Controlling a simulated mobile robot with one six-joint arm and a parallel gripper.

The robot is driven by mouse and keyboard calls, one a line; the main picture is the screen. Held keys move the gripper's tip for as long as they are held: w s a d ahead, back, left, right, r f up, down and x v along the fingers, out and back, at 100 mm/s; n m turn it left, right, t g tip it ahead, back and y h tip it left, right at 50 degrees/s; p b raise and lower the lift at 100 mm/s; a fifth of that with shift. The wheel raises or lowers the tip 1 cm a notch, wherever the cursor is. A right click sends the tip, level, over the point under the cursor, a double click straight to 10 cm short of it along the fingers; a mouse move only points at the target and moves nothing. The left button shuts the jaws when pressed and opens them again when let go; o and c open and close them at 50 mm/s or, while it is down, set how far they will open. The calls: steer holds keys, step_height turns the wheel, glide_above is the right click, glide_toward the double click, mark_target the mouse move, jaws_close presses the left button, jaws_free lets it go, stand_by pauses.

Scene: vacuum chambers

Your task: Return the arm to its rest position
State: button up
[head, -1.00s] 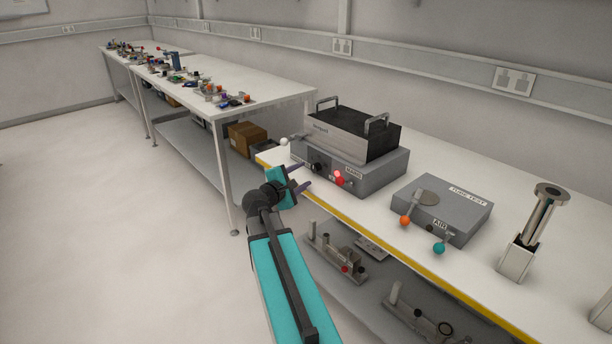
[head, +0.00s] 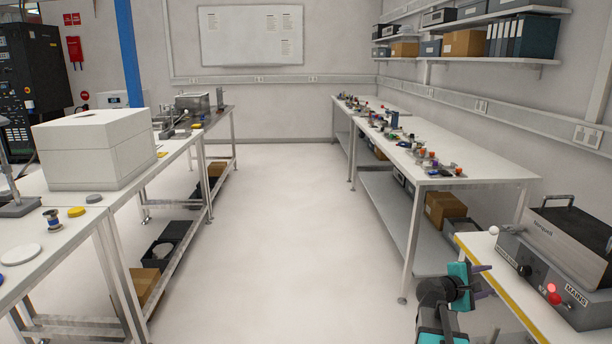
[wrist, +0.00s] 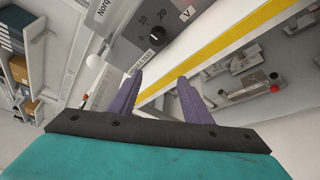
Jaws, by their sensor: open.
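My gripper (head: 481,281) is at the lower right of the head view, beside the yellow front edge of the right bench. Its teal body and two purple fingers show. In the wrist view my gripper (wrist: 158,92) has its fingers apart with nothing between them. Beyond the fingers in the wrist view are a grey box with a dial (wrist: 157,36) and the yellow bench edge (wrist: 215,40). The arm is partly cut off by the bottom of the head view.
The grey unit with a dark top (head: 560,250) and a lit red knob stands on the right bench (head: 490,262). A farther bench (head: 480,172) carries several small parts. A left bench holds a white box (head: 95,150). The aisle floor (head: 285,240) between them is clear.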

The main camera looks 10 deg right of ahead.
steer(key=s+a+f+g+y+p, duration=0.1)
steer(key=s+a+f+y+p, duration=0.2)
steer(key=a+f, duration=1)
steer(key=s+a+f+g+y, duration=0.1)
steer(key=s+a+f+y, duration=0.25)
steer(key=a+f, duration=0.85)
steer(key=s+a+f+m+g+y, duration=0.2)
steer(key=s+a+f, duration=0.4)
steer(key=s, duration=0.3)
steer(key=s+a+f+m+g+y+p, duration=0.1)
steer(key=s+a+f+m+g+y, duration=0.2)
steer(key=s+a+f, duration=0.3)
steer(key=s+a+f+m+g+y+p, duration=0.1)
steer(key=s+a+f+m+g+y, duration=0.2)
steer(key=s+a+f, duration=0.4)
steer(key=s+m, duration=0.1)
steer(key=s, duration=0.5)
steer(key=shift+s+a+m, duration=0.4)
